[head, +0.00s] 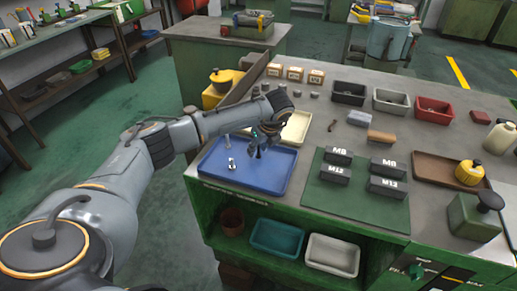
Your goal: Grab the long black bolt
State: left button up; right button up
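My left arm reaches in from the left over the bench. My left gripper (264,142) is above the back right part of a blue tray (218,180), pointing down. A small dark shape shows at its fingertips. I cannot tell whether that is a finger or the long black bolt, nor whether the fingers are open or shut. A small silvery bolt (232,165) stands in the tray to the left of the gripper. The long black bolt is not clearly visible; the arm and gripper hide part of the tray. My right gripper is not in view.
A cream tray (297,128) lies behind the gripper. A green mat (345,206) with black blocks marked M8 and M12 is to the right. Black, grey and red bins (434,111) stand further back. A wooden tray (432,168) and a yellow container (469,173) are at right.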

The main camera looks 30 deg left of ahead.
pick_arm(q)
grip_shut()
dwell(0.4)
